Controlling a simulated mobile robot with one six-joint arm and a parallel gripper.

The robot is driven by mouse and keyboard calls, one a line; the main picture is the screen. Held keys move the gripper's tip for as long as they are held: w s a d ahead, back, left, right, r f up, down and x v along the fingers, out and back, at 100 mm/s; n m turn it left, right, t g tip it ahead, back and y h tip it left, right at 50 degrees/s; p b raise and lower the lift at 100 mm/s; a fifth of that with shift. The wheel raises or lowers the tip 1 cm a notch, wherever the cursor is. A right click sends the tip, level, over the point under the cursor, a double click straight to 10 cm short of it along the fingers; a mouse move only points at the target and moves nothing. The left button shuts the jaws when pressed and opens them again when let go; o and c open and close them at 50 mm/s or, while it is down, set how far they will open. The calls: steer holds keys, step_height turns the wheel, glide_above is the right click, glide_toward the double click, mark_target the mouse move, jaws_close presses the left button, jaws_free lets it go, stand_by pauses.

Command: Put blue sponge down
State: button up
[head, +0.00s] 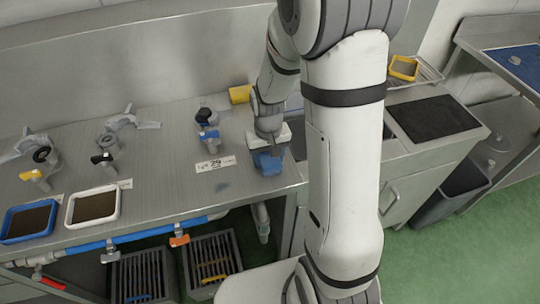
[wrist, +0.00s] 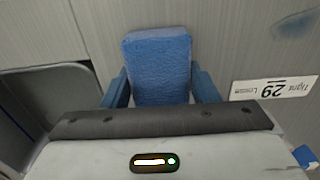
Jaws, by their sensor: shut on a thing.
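The blue sponge (wrist: 158,62) stands out between the two blue fingers of my gripper (wrist: 161,90) in the wrist view. The fingers are shut on its sides. In the head view my gripper (head: 268,161) is low over the front right part of the steel counter (head: 165,160), close to its edge. The sponge is hard to tell from the blue fingers there. I cannot tell whether the sponge touches the counter.
A white label (head: 215,164) reading 29 lies left of my gripper. A blue-handled tap (head: 207,130) and a yellow object (head: 240,94) are behind. A blue-rimmed tray (head: 28,222) and a white-rimmed tray (head: 93,206) sit far left. Counter between label and gripper is clear.

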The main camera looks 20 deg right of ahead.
mark_target(268, 155)
steer(key=shift+s+f, duration=0.1)
steer(key=shift+f, duration=0.25)
steer(key=o, duration=1)
steer(key=shift+s, duration=0.1)
steer(key=shift+c, duration=0.2)
steer(key=shift+o, duration=0.4)
steer(key=shift+d+r, duration=0.1)
steer(key=shift+r, duration=0.05)
steer(key=shift+r+p, duration=0.3)
step_height(268, 155, up, 11)
steer(key=s+r+t, duration=0.2)
steer(key=s+r, duration=0.5)
steer(key=s, duration=0.6)
steer(key=shift+s+d+r+t, duration=0.15)
steer(key=shift+s+t, duration=0.2)
steer(key=shift+t, duration=0.05)
